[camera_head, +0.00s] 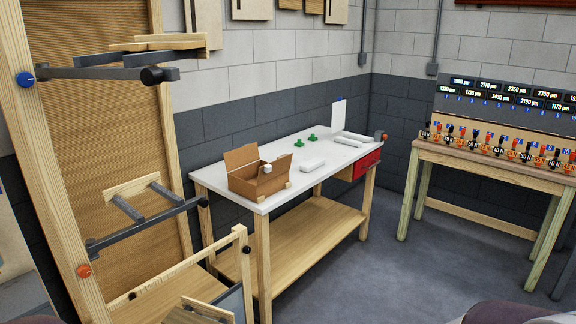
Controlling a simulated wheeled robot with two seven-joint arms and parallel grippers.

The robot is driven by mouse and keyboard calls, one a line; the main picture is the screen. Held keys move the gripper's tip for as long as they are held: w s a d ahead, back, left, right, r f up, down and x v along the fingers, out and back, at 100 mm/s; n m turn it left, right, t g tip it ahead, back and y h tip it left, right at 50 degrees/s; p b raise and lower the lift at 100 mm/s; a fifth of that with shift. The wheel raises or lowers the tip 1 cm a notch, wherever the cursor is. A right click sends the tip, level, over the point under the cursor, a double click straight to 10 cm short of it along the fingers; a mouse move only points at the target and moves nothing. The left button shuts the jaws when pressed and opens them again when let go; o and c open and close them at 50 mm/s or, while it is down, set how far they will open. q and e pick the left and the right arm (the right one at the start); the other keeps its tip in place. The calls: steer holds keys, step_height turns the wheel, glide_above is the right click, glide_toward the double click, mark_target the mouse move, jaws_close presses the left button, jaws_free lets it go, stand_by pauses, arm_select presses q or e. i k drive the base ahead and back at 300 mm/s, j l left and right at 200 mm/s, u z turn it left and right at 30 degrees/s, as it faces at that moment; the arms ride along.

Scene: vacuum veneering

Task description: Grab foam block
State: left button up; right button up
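A white, low block (312,165) lies on the white tabletop (290,195), right of the open cardboard box. A small white cube (266,169) shows at the box's rim; I cannot tell whether it rests in the box or on its edge. Two more flat white pieces lie near the table's right end, one in front (346,141) and one behind (357,135). I cannot tell from looks which of these is the foam block. Neither of my grippers is in view.
The cardboard box (255,184) stands at the table's front left. Two green pieces (299,142) lie near the back. A wooden frame with metal bars (130,205) stands at the left. Grey floor (400,270) lies open between.

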mark_target(313, 164)
steer(key=i+l, duration=1.25)
steer(key=i+z, duration=0.5)
steer(key=z, duration=0.15)
steer(key=i+j+z, duration=0.2)
steer(key=z, duration=0.15)
